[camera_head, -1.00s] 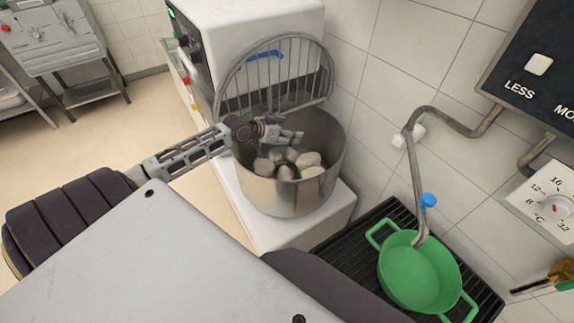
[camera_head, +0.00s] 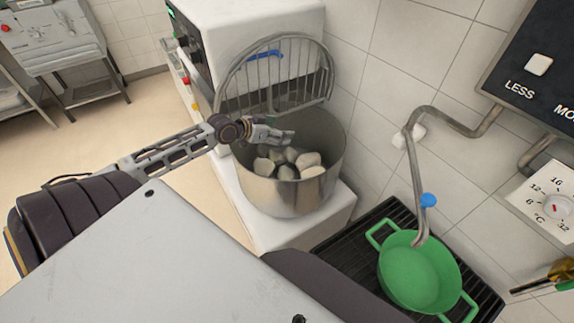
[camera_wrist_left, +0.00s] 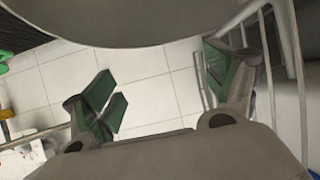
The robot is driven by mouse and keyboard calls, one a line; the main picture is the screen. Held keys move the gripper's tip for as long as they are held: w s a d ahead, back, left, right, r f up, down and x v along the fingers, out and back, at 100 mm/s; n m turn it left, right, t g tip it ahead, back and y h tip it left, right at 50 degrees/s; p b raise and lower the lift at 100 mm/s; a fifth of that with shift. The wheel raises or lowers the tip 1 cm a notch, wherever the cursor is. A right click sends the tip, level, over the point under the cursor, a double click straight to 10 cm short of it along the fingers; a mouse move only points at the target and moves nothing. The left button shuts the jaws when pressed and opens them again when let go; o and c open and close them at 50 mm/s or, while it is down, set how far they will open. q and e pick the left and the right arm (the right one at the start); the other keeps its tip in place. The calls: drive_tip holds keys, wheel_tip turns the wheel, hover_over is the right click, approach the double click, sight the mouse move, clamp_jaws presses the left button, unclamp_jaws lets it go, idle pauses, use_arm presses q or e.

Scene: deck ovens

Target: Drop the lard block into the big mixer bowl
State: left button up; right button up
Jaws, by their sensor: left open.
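The big mixer bowl (camera_head: 288,195) is a steel bowl on the white mixer, and several pale lumps (camera_head: 290,165) lie inside it. I cannot tell which lump, if any, is the lard block. My left gripper (camera_head: 284,137) is over the left inner part of the bowl, above the lumps. In the left wrist view its two green-padded fingers (camera_wrist_left: 165,92) are spread apart with nothing between them. A large grey curved surface (camera_wrist_left: 130,22), likely the bowl, fills the top of that view. My right gripper is not in view.
A raised wire guard (camera_head: 275,75) stands behind the bowl against the white mixer housing (camera_head: 255,25). A green pan (camera_head: 420,272) sits on a black grate at the lower right, under a bent tap pipe (camera_head: 413,170). A tiled wall closes the right side.

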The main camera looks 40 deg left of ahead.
use_arm(q)
drive_tip(key=shift+v, duration=1.3)
idle(0.4)
